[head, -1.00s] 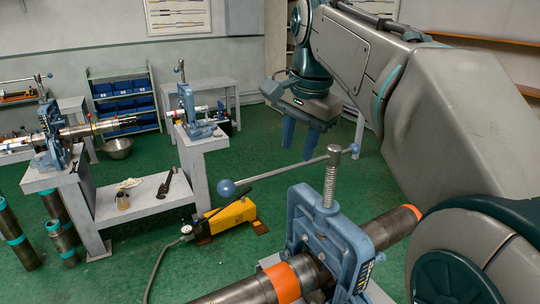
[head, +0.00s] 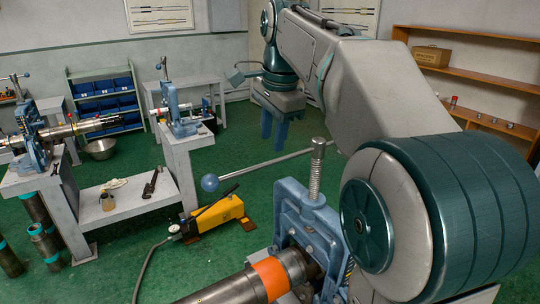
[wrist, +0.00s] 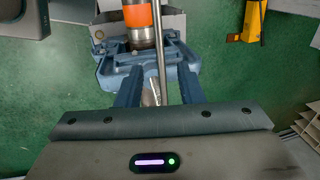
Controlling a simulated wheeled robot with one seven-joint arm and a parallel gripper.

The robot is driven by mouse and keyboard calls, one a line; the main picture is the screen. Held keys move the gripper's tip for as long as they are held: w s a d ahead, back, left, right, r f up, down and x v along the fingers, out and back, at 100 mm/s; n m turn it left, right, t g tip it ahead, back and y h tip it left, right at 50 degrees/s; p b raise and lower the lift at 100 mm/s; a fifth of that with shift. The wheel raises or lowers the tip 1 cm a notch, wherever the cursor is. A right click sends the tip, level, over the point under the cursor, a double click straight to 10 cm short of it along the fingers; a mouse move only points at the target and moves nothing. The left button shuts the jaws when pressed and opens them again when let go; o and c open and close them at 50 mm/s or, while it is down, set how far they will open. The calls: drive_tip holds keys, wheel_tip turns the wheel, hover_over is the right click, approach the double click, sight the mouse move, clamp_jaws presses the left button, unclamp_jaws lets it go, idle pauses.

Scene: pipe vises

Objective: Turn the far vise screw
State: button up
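The nearest blue vise (head: 312,225) clamps a steel pipe with an orange band (head: 272,277). Its threaded screw (head: 316,178) stands upright, with a long bar handle (head: 262,166) ending in a blue ball. Two more blue vises stand farther off: one on the back bench (head: 177,112) and one at the left (head: 33,145) holding pipes. My gripper (head: 273,129) points down, open and empty, its fingers apart. In the wrist view, the nearest vise (wrist: 112,68) lies below my gripper (wrist: 158,92); the bar and part of the screw show between the fingers.
A yellow hydraulic pump (head: 218,212) with a hose lies on the green floor beside the nearest vise. A grey bench (head: 125,196), a metal bowl (head: 100,149) and a blue-bin rack (head: 104,97) stand behind. Wooden shelves (head: 470,88) line the right wall.

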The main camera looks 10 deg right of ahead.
sight(270, 163)
drive_tip(key=shift+w+a+f, duration=0.1)
drive_tip(key=shift+w+f, duration=0.05)
drive_tip(key=shift+f, duration=0.75)
drive_tip(key=shift+w+a+f, duration=0.1)
drive_tip(key=shift+w+f, duration=0.1)
drive_tip(key=shift+f, duration=0.7)
drive_tip(key=shift+w+f, duration=0.15)
drive_tip(key=shift+f, duration=0.75)
clamp_jaws()
